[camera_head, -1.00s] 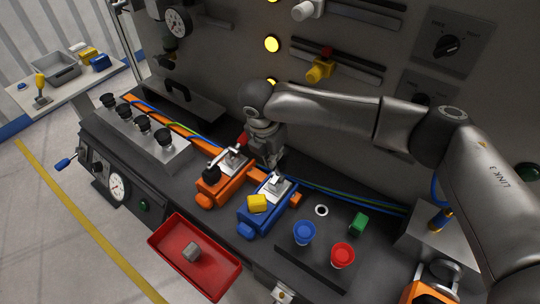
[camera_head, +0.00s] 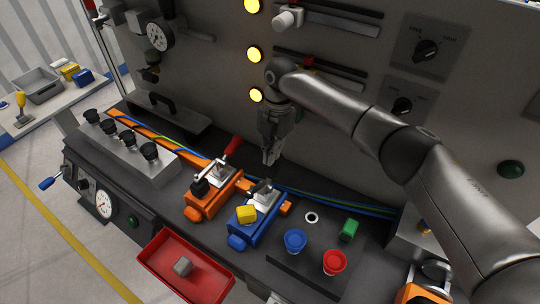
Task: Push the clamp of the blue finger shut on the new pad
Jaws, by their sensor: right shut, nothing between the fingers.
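The blue finger (camera_head: 239,243) lies on the dark bench top, with a yellow pad (camera_head: 247,214) on its upper face. Its metal clamp (camera_head: 264,200) sits just behind the pad; the clamp's lever is hard to make out, so I cannot tell how far it is shut. My right gripper (camera_head: 269,161) points down just above and behind this clamp, shut and empty, seemingly apart from it. The orange finger (camera_head: 201,208) lies to the left with its own clamp, whose red handle (camera_head: 233,145) sticks up. My left gripper is not in view.
A red tray (camera_head: 152,265) holding a grey block (camera_head: 182,266) is at the front. Blue (camera_head: 295,241) and red (camera_head: 334,262) cups and a green block (camera_head: 348,230) stand to the right. The panel wall with lit lamps rises close behind the gripper.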

